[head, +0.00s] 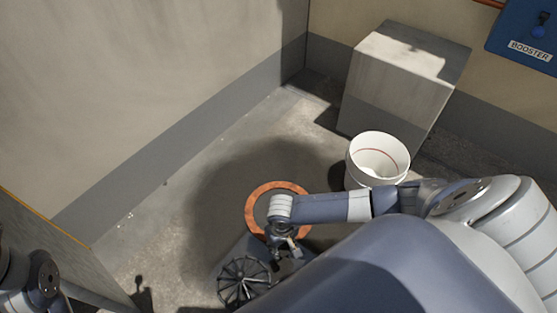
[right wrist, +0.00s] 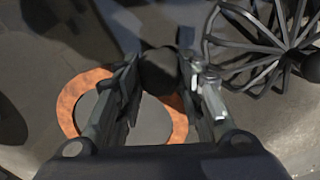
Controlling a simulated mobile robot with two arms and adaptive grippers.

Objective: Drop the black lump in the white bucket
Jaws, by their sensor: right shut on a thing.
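The black lump (right wrist: 160,72) is a dark rounded piece between the fingertips of my right gripper (right wrist: 162,80) in the right wrist view. The gripper is shut on it. In the head view my right gripper (head: 284,248) points down, just below the orange ring and beside a black spoked fan guard; the lump is hard to pick out there. The white bucket (head: 372,142) stands upright on the floor to the upper right of the gripper, with its open top showing. My right forearm crosses in front of its lower part. My left gripper is out of view.
An orange ring (head: 256,195) lies below the gripper, and the black fan guard (head: 245,284) is close by. A grey block (head: 390,85) stands behind the bucket. A blue booster box (head: 525,30) is on the wall. Open floor lies to the left.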

